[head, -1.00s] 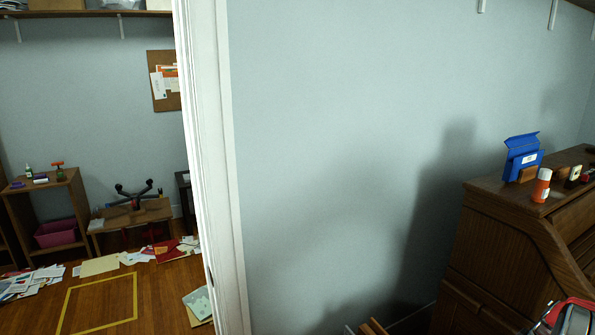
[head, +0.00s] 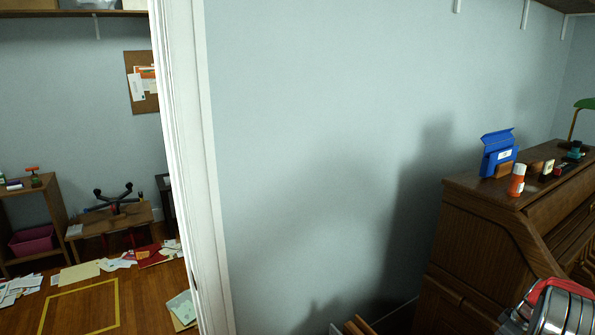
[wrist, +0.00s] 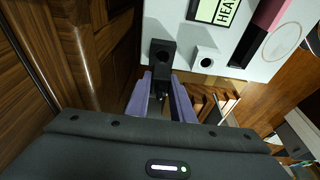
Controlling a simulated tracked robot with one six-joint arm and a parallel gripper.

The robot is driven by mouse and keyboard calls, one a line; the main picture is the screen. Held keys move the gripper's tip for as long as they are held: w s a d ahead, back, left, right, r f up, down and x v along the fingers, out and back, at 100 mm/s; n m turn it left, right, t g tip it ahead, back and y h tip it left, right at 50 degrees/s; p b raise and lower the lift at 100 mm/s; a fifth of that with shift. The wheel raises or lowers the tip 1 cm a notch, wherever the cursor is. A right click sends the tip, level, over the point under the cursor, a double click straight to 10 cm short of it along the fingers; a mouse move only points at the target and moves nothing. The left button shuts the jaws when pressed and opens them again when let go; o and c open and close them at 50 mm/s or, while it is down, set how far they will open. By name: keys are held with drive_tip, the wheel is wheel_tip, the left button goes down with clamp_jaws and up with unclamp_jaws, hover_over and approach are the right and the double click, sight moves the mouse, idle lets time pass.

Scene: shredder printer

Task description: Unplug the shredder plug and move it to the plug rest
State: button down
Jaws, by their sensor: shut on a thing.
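In the wrist view my gripper (wrist: 162,101) has its two purple fingers shut on a small dark thing (wrist: 162,88), which looks like the shredder plug. Its outline is dark and partly hidden between the fingers. Just beyond the fingertips a black block with a round hole (wrist: 163,52) stands against a white surface (wrist: 230,62). A white block with a hole (wrist: 205,60) is to its right. I cannot tell which block is the plug rest, or whether the held thing touches the black block. The gripper is not clearly seen in the head view.
Brown wood panelling (wrist: 60,60) runs close along the left of the wrist view. In the head view a wooden desk (head: 490,225) is at the right, with a blue box (head: 497,155) and an orange bottle (head: 516,180) on top. A white door frame (head: 185,170) is at left.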

drive_tip(key=w+a+r+m, duration=0.1)
drive_tip(key=w+a+r, duration=0.15)
drive_tip(key=a, duration=0.65)
drive_tip(key=w+a+r+m, duration=0.15)
drive_tip(key=a+r, duration=0.25)
drive_tip(key=a, duration=0.4)
drive_tip(key=w+a+r, duration=0.3)
drive_tip(key=a, duration=0.6)
drive_tip(key=s+a+r+m, duration=0.1)
drive_tip(key=s+a+r, duration=0.2)
drive_tip(key=a, duration=0.8)
drive_tip(key=s+a+r+m+h, duration=0.1)
drive_tip(key=s+a+r+m, duration=0.1)
drive_tip(key=a, duration=0.9)
drive_tip(key=shift+s+r, duration=0.55)
drive_tip(key=shift+s, duration=0.3)
drive_tip(key=shift+s+a, duration=0.1)
